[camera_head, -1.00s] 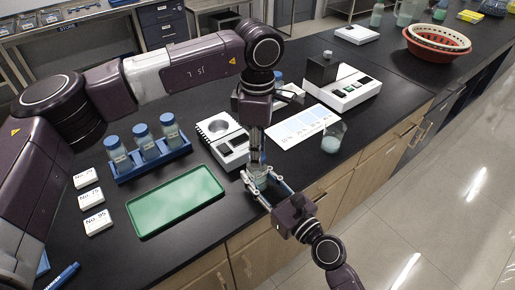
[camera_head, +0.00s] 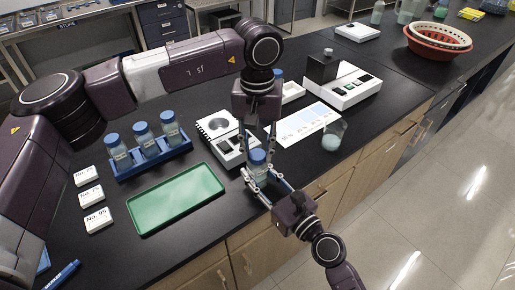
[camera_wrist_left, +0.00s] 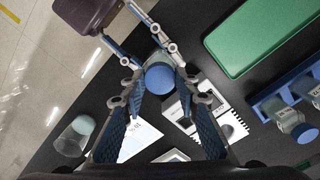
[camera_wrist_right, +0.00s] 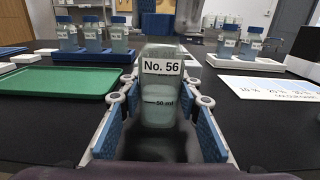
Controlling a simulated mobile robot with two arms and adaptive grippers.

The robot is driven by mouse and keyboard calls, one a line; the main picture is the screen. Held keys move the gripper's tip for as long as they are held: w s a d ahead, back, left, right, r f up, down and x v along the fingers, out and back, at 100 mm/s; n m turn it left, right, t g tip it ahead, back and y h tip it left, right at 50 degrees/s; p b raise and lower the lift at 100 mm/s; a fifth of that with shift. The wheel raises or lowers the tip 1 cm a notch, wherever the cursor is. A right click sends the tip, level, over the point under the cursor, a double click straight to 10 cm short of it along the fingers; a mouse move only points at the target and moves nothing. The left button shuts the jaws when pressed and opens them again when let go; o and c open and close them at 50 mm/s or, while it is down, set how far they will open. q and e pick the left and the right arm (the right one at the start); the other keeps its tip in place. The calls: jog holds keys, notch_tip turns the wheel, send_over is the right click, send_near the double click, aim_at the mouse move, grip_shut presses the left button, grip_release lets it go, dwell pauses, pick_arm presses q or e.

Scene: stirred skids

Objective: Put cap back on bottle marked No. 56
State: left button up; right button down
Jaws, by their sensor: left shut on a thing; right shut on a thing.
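The bottle marked No. 56 (camera_wrist_right: 162,90) is clear glass with pale liquid and stands upright between the fingers of my right gripper (camera_wrist_right: 160,108), which is shut on it. That gripper comes in from the front edge of the bench in the head view (camera_head: 258,180). The blue cap (camera_head: 257,156) is directly above the bottle's mouth, and it also shows in the left wrist view (camera_wrist_left: 159,79). My left gripper (camera_head: 259,150) points down from above, with its fingertips at either side of the cap, shut on it. I cannot tell whether the cap touches the bottle's neck.
A green tray (camera_head: 178,198) and a blue rack (camera_head: 150,165) with capped bottles are to the left. White number blocks (camera_head: 92,195) lie beyond them.

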pick_arm(q)
jog(key=m, duration=1)
jog(key=shift+w, duration=0.1)
jog(key=o, duration=0.7)
jog(key=shift+o, duration=0.2)
jog(key=shift+r, duration=0.1)
jog(key=shift+r, duration=2.15)
jog(key=shift+c, duration=0.4)
